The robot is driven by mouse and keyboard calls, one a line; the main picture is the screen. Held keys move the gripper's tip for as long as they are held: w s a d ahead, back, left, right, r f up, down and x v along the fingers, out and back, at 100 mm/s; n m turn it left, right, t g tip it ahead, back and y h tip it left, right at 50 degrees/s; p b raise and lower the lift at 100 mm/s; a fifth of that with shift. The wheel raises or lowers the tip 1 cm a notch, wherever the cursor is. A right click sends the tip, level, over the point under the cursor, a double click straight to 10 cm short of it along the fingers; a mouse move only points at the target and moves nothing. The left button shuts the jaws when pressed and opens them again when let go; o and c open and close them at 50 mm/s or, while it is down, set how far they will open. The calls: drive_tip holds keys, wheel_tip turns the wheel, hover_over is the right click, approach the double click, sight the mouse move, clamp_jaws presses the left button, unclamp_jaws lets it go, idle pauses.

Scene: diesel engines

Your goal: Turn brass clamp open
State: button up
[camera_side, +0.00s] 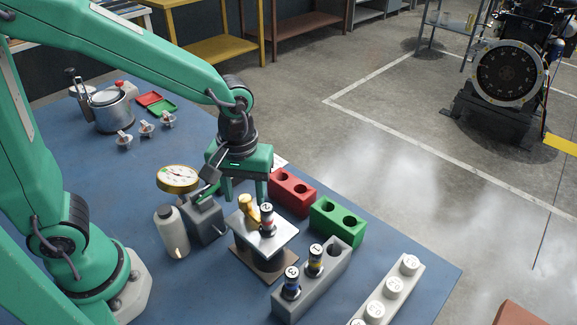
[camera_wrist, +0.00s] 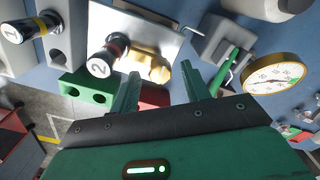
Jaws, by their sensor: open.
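The brass clamp (camera_side: 248,208) sits on a metal plate (camera_side: 277,238) on a stand. An injector with a red band (camera_side: 267,221) stands upright right beside it. In the wrist view the brass clamp (camera_wrist: 155,70) lies just beyond and between my fingertips, with the injector marked 2 (camera_wrist: 108,56) to its left. My gripper (camera_side: 243,195) points down just above and behind the clamp; it also shows in the wrist view (camera_wrist: 159,74). It is open, with nothing between its fingers. Whether a finger touches the clamp, I cannot tell.
A pressure gauge (camera_side: 178,178) on a grey pump and a white bottle (camera_side: 171,233) stand left of the stand. Red (camera_side: 292,192) and green (camera_side: 338,222) holed blocks stand to the right. A grey block (camera_side: 335,273) holds two injectors in front. Bare blue table lies behind the gauge.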

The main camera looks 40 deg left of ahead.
drive_tip(key=shift+f, duration=0.4)
drive_tip(key=c, duration=1)
